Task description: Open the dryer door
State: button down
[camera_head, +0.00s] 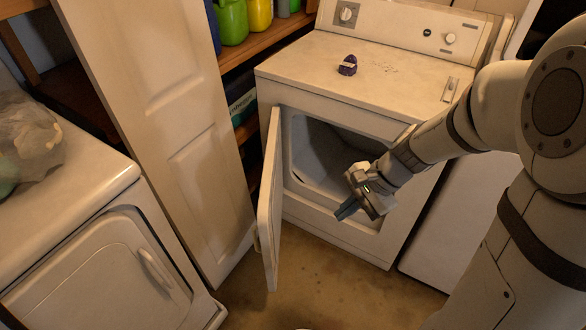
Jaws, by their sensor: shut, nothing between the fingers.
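The white dryer (345,88) stands at the centre, its control knobs on the back panel. Its door (270,200) is hinged on the left and stands swung wide open, seen nearly edge-on. The dark drum opening (325,155) shows behind it, partly hidden by my gripper. My gripper (343,212) is in front of the opening, to the right of the door and apart from it. Its fingers are shut and empty, pointing down and left.
A second white machine (100,265) with a closed door is at lower left, with a plastic bag on top. A white panel door (165,110) stands between the machines. Brown floor (330,290) is clear in front.

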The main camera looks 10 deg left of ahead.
jog(key=w+a+f+m+y+b, duration=0.1)
jog(key=w+a+f+m+y, duration=0.15)
jog(key=f, duration=0.25)
jog(key=w+a+f+m+y, duration=0.1)
jog(key=w+a+f+m, duration=0.15)
jog(key=f+m, duration=0.2)
jog(key=b, duration=0.2)
send_near(269, 233)
jog(key=d+f+x, duration=0.1)
jog(key=x, duration=0.5)
jog(key=shift+w+a+h, duration=0.25)
jog(key=shift+w+a, duration=0.15)
jog(key=shift+a, duration=0.15)
jog(key=shift+r, duration=0.1)
